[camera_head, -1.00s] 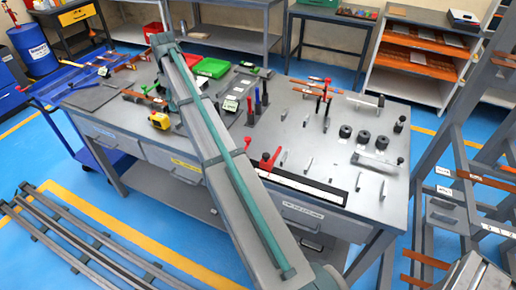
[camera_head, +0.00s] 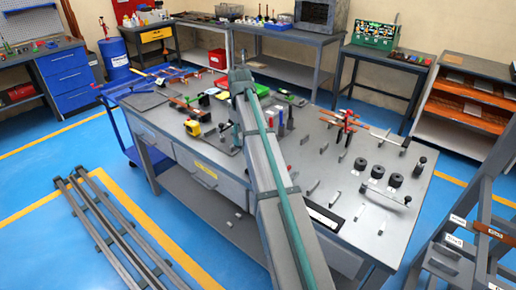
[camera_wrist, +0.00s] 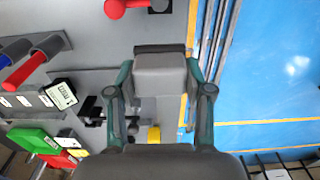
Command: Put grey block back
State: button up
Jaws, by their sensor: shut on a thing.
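In the wrist view, my gripper (camera_wrist: 160,85) is shut on a grey block (camera_wrist: 160,75), held between its two fingers. The block has a light grey face and a dark band along its far edge. Below it in the wrist view are the grey bench top and, to the right, the bench's edge and the blue floor. In the head view, my arm crosses the grey workbench (camera_head: 325,170), and I cannot make out the gripper or the block there. Where the block touches the fingers is partly hidden.
Red-handled (camera_wrist: 25,70) and blue-handled tools stand on the bench, beside a small display device (camera_wrist: 60,93). A green bin (camera_wrist: 33,140) is lower left. A yellow tool (camera_head: 193,128) lies near the bench's front edge. Black round weights (camera_head: 377,171) sit at the right.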

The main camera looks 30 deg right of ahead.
jog(key=w+d+f+p, duration=0.1)
jog(key=w+d+f, duration=0.1)
jog(key=d, duration=0.1)
jog(key=w+d+f+p, duration=0.1)
jog(key=w+d+f, duration=0.1)
jog(key=f, duration=0.1)
jog(key=w+d+f+p, duration=0.1)
jog(key=w+d+f, duration=0.1)
jog(key=d+f, duration=0.1)
jog(key=shift+w+d+f, duration=0.1)
jog(key=shift+w+d, duration=0.25)
jog(key=shift+f+p, duration=0.4)
jog(key=shift+f, duration=1.3)
jog(key=shift+f, duration=0.2)
jog(key=o, duration=1.1)
jog(key=shift+r, duration=0.1)
notch_tip(320, 180, up, 12)
jog(key=b, duration=0.2)
jog(key=shift+r, duration=0.15)
